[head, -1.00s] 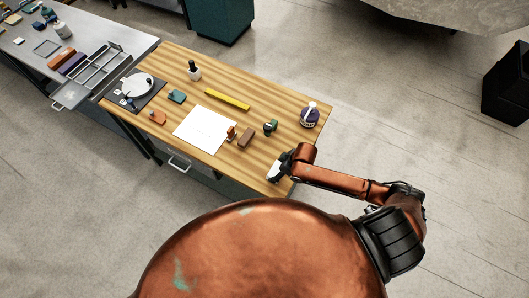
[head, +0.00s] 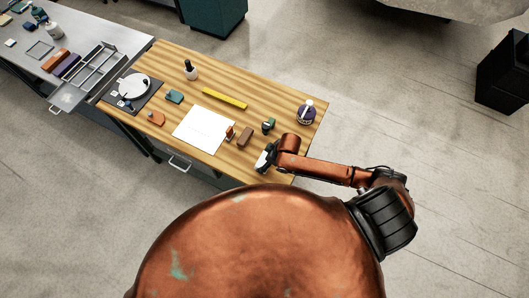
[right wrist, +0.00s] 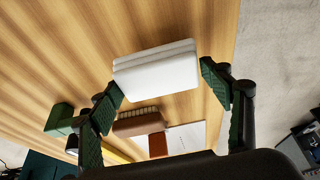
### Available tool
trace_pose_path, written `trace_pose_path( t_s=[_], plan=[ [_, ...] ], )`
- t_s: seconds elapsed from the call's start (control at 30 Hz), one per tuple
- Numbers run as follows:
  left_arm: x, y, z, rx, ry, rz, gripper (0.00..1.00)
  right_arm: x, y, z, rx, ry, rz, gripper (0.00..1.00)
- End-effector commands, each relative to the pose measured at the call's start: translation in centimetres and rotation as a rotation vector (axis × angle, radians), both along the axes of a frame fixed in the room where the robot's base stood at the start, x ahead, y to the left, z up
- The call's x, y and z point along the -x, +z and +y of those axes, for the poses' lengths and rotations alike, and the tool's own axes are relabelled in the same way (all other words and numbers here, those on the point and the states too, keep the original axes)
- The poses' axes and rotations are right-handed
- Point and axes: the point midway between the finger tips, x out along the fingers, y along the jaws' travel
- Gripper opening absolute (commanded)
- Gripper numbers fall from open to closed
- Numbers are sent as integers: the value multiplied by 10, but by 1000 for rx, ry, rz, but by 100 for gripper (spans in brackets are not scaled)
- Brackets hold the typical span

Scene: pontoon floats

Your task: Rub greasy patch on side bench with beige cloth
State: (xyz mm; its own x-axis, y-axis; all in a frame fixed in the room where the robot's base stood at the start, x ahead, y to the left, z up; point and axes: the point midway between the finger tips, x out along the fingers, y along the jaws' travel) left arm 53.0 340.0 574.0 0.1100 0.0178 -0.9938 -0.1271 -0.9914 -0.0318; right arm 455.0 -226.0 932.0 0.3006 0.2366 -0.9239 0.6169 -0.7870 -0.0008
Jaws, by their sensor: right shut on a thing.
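My right gripper (head: 266,158) is over the near right part of the wooden bench (head: 285,92). It is shut on a pale, off-white folded cloth (right wrist: 155,68), which lies between its two green fingers in the right wrist view. The cloth also shows as a small white patch at the gripper's tip in the head view (head: 262,160). I cannot tell whether the cloth touches the wood. I can make out no greasy patch on either bench. My left gripper is not in view.
A brown block (head: 245,137) and a green item (head: 268,125) stand close beyond the gripper. White paper (head: 203,130) and a yellow bar (head: 225,97) lie further left. A grey bench (head: 110,28) with trays adjoins at left.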

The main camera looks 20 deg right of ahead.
Motion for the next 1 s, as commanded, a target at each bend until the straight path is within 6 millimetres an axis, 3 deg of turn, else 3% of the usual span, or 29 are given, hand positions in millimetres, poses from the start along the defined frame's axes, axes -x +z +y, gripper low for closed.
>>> trace_pose_path(
  t_s=[0.3,0.6,1.0],
  plan=[
    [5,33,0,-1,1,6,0,-2,31,1,-1,3,-3,49],
    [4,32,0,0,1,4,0,-4,49,6,-1,12,-3,49],
    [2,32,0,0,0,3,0,-4,50,6,-1,12,-2,49]
  ],
)
